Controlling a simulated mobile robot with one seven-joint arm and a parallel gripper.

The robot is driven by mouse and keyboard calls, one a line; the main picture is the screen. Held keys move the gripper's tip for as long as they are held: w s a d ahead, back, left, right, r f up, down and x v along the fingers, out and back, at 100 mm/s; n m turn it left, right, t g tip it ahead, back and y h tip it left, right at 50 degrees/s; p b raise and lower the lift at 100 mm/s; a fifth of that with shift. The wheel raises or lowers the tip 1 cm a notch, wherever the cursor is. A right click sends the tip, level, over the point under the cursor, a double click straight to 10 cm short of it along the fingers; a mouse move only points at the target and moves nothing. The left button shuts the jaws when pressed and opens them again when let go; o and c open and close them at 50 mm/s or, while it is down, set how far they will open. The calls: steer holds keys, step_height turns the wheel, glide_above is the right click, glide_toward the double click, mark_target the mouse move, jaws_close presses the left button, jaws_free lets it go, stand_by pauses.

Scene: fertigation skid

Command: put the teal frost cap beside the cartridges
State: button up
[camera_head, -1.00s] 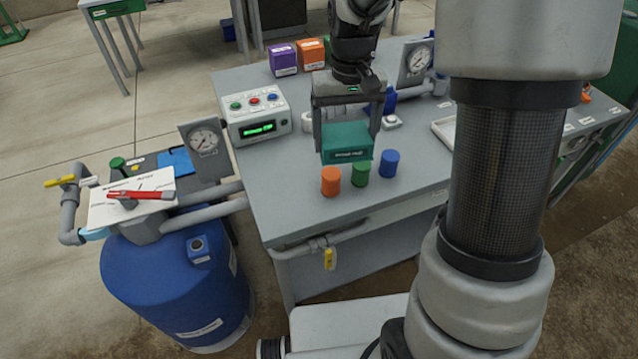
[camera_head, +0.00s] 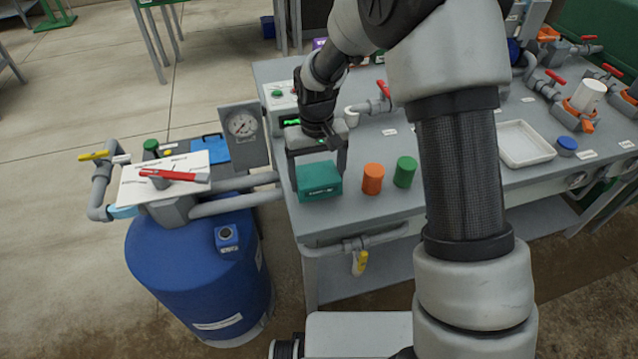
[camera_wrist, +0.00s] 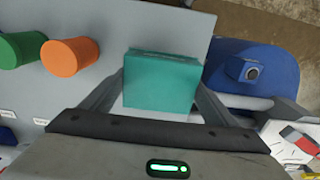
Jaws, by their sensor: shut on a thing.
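The teal frost cap (camera_head: 318,181) is a box-shaped block with a small label. My gripper (camera_head: 317,170) is shut on it, near the left end of the grey bench. In the wrist view the teal frost cap (camera_wrist: 160,84) sits between both fingers (camera_wrist: 160,95). I cannot tell whether its underside touches the bench top. The orange cartridge (camera_head: 373,179) stands upright just right of the cap, with a small gap. The green cartridge (camera_head: 405,172) stands right of the orange one. Both also show in the wrist view, orange (camera_wrist: 69,58) and green (camera_wrist: 21,50). The blue cartridge is hidden in the head view.
A gauge (camera_head: 242,127) and a blue tank (camera_head: 200,265) stand left of the bench (camera_head: 350,222). A control box (camera_head: 280,97) is behind my gripper. A white tray (camera_head: 524,144) lies at the right. My arm hides the bench's middle.

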mark_target(317, 177)
steer(key=shift+f, duration=1.4)
steer(key=shift+f+b, duration=0.15)
steer(key=shift+b, duration=0.15)
steer(key=o, duration=1.1)
step_height(317, 177, up, 12)
steer(key=shift+r+p, duration=0.25)
steer(key=shift+p, duration=0.8)
